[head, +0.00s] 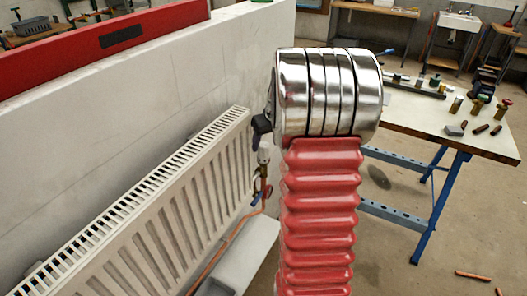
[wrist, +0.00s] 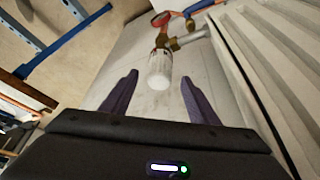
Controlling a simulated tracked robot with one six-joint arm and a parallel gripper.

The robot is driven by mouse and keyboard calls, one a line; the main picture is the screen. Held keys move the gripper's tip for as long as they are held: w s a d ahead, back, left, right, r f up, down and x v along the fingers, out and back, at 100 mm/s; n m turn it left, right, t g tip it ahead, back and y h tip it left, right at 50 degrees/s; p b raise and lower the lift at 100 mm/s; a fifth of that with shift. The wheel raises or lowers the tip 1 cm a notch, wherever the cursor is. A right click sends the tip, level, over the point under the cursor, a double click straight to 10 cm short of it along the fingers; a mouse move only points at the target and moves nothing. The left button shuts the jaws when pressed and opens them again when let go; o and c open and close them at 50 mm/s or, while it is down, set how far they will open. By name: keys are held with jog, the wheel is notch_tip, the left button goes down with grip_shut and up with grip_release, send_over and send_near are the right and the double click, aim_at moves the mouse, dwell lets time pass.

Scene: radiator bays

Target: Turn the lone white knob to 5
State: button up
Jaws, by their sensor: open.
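The white knob (wrist: 159,72) sits on a brass and metal valve (wrist: 170,42) at the radiator's end. In the wrist view it lies in line with the gap between my two dark fingers. My gripper (wrist: 159,77) is open, with a fingertip showing on either side of the knob and a gap to each. I cannot tell how far the fingertips reach along it. No number on the knob is readable. In the head view the knob (head: 264,154) shows just below the dark part of my gripper (head: 261,126), which my arm largely hides.
The white radiator (head: 165,215) runs along the pale partition wall (head: 130,110), close beside the valve. A copper pipe (head: 215,258) runs below. A workbench (head: 440,120) with several fittings stands to the right. Floor is open between them.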

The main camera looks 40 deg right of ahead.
aim_at(263, 151)
jog(key=shift+x, duration=3.15)
jog(key=shift+c, duration=0.2)
jog(key=c, duration=1)
jog(key=shift+n, duration=0.4)
jog(key=n+y, duration=0.1)
jog(key=n, duration=0.2)
jog(key=shift+y, duration=0.4)
jog(key=n+y, duration=0.1)
jog(key=n, duration=0.2)
jog(key=n+y, duration=0.1)
jog(key=n, duration=0.1)
jog(key=shift+n, duration=0.4)
jog(key=n+g, duration=0.1)
jog(key=n, duration=0.1)
jog(key=n+y, duration=0.1)
jog(key=n, duration=0.2)
jog(key=shift+g, duration=0.4)
jog(key=n+g, duration=0.1)
jog(key=n, duration=0.1)
jog(key=n+g+y, duration=0.1)
jog(key=n, duration=0.2)
jog(key=shift+n, duration=0.3)
